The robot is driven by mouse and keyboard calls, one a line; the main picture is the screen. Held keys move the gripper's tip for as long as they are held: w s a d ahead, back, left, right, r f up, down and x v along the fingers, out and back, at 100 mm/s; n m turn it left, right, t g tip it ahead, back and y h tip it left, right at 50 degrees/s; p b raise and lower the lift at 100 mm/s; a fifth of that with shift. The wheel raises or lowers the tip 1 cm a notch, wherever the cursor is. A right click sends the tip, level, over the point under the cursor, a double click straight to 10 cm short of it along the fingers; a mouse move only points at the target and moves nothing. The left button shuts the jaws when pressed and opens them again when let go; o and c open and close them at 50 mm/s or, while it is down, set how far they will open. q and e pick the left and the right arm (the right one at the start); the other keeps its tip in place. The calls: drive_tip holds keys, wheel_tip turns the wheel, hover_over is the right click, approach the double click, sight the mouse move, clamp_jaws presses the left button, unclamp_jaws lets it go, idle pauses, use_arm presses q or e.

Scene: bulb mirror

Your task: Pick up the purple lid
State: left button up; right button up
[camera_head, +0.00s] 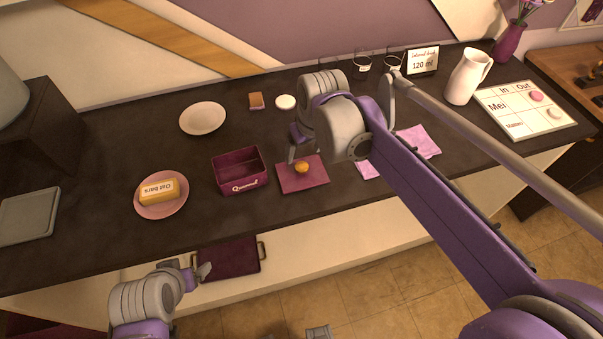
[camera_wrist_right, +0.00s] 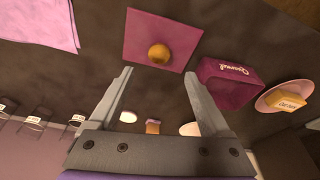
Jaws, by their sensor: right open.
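The purple lid (camera_head: 315,184) is a flat square with a round yellow-orange knob (camera_head: 302,167). It lies on the dark counter, just right of an open purple box (camera_head: 240,181). It also shows in the right wrist view (camera_wrist_right: 140,38), ahead of the fingertips, with its knob (camera_wrist_right: 159,53) roughly in line with the gap between them. My right gripper (camera_wrist_right: 158,73) is open and empty, apart from the lid. In the head view its wrist partly hides the fingers. My left gripper (camera_head: 197,272) is low in front of the counter, away from the lid; its opening is unclear.
A plate with a yellow oat-bar pack (camera_head: 159,190) stands left of the box. A pink cloth (camera_head: 418,142) lies right of the lid. A white bowl (camera_head: 203,118), glasses and a jug (camera_head: 467,77) stand farther back. A dark handled tray (camera_head: 228,257) is below the counter edge.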

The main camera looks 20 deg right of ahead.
sight(302, 166)
drive_tip(key=shift+s+d+x, duration=0.1)
drive_tip(key=shift+s+x, duration=0.05)
drive_tip(key=shift+x, duration=1.05)
drive_tip(key=shift+s+d+x, duration=0.1)
drive_tip(key=shift+x, duration=1.1)
drive_tip(key=shift+s+d+x, duration=0.1)
drive_tip(key=shift+s+x, duration=0.05)
drive_tip(key=shift+x, duration=1)
drive_tip(key=shift+a+f, duration=0.1)
clamp_jaws()
